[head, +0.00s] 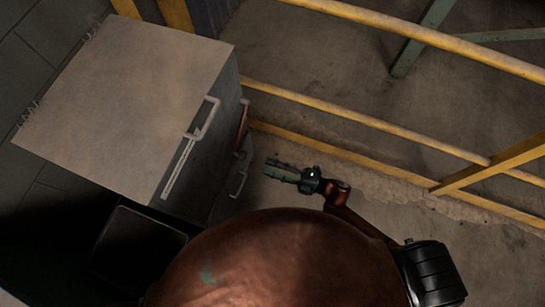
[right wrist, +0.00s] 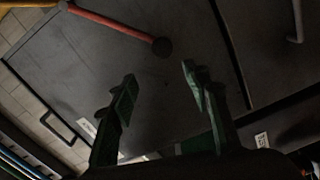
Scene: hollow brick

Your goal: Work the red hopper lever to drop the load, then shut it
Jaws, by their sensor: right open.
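The hopper (head: 130,90) is a large box with a pale top and a dark grey front, at the left in the head view. Its red lever (head: 242,120) shows as a thin strip along the front face. In the right wrist view the red lever (right wrist: 115,24) slants down to a dark round knob (right wrist: 162,47). My right gripper (head: 278,170) is open and empty, out in front of the box and apart from the lever. In the right wrist view its fingers (right wrist: 160,78) are spread, with the knob beyond and above the tips. My left gripper is not in view.
A pale bar handle (head: 203,118) sticks out from the box's upper front edge, and another handle (head: 240,178) is lower down. Yellow railings (head: 370,130) run behind and to the right. Bare concrete floor (head: 290,45) shows beyond them.

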